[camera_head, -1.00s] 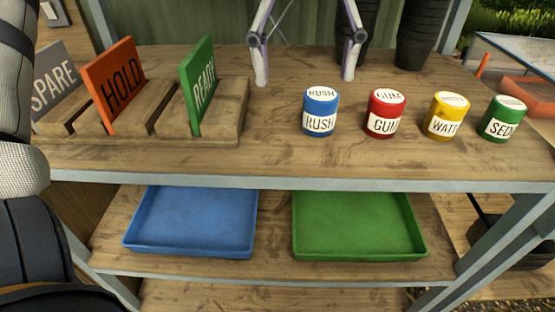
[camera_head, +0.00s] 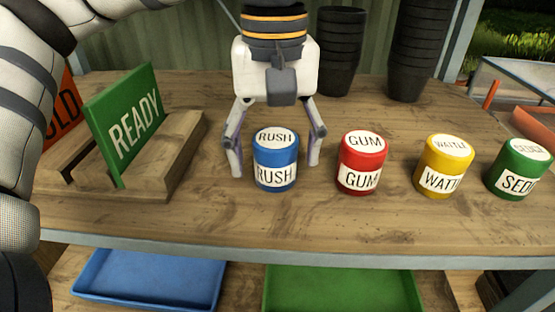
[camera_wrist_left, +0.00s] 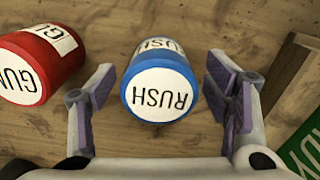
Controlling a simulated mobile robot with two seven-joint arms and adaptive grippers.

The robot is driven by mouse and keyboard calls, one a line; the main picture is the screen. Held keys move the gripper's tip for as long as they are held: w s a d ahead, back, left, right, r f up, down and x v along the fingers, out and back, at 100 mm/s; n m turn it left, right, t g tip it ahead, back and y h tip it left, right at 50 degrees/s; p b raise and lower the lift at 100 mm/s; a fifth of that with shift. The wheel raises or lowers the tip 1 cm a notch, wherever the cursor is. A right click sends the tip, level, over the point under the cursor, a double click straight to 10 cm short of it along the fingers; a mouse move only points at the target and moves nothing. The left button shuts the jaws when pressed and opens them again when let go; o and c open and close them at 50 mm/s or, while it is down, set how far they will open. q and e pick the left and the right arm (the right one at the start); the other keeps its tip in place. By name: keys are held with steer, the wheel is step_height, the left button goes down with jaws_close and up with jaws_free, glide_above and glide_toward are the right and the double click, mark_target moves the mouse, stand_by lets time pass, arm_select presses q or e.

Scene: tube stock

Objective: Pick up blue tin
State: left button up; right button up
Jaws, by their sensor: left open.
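The blue tin (camera_head: 275,160), labelled RUSH on its lid and side, stands upright on the wooden upper shelf. My left gripper (camera_head: 276,165) is open, with one finger on each side of the tin. In the head view the fingers reach down beside it, with the wrist behind. In the left wrist view the blue tin (camera_wrist_left: 160,85) lies between the two spread fingers (camera_wrist_left: 163,92), with a gap on both sides. My right gripper is in neither view.
A red GUM tin (camera_head: 362,162) stands close to the right finger. A yellow tin (camera_head: 444,165) and a green tin (camera_head: 519,168) stand farther right. A wooden rack (camera_head: 170,155) holds a green READY sign (camera_head: 124,122) at left. Black pots (camera_head: 341,50) stand behind.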

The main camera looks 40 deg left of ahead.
arm_select(q)
steer(key=shift+r, duration=0.1)
steer(key=c, duration=1.3)
steer(key=shift+c, duration=0.2)
